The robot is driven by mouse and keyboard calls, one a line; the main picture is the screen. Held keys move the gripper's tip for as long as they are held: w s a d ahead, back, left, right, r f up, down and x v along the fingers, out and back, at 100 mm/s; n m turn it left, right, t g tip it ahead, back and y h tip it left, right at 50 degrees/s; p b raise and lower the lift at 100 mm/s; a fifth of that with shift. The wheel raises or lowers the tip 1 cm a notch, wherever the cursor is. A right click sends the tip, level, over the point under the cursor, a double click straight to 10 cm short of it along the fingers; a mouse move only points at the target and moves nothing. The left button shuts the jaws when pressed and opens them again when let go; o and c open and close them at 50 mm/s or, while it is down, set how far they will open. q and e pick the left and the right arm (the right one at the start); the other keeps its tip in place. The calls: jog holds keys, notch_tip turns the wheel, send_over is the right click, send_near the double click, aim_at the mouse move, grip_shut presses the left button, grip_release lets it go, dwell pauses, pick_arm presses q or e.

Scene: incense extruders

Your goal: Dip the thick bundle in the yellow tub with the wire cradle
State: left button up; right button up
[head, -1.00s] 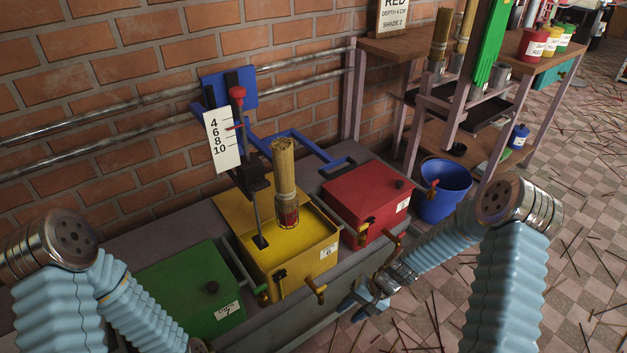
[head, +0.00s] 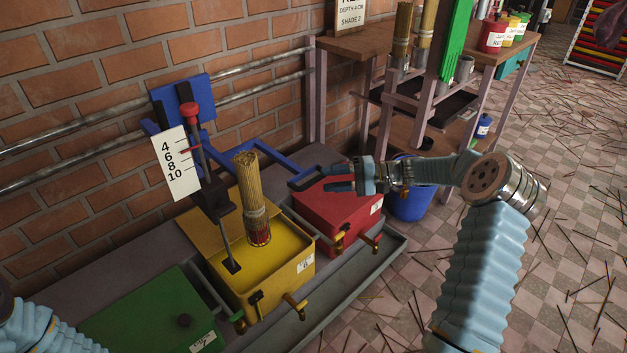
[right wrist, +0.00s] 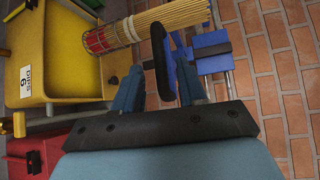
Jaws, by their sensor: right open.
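The thick bundle (head: 249,182) of tan sticks stands nearly upright over the yellow tub (head: 300,262). Its lower end sits in the wire cradle (head: 259,232), which shows red at the tub's yellow surface. The bundle (right wrist: 170,24) and cradle (right wrist: 108,38) also show in the right wrist view. A blue lever with a black grip (right wrist: 160,60) reaches from the wall mount toward my right gripper (head: 328,180). My right gripper is open, with the black grip between its fingers in the right wrist view; contact cannot be told. My left gripper is outside the frame.
A white depth scale (head: 176,165) marked 4 to 10 stands behind the yellow tub. A green tub (head: 140,315) is at left, a red tub (head: 335,215) at right. A blue bucket (head: 408,203) and a shelf stand (head: 345,45) are farther right. Sticks litter the floor.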

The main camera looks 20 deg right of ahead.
aim_at(314, 179)
jog(key=x, duration=0.5)
jog(key=shift+c, duration=0.3)
grip_shut()
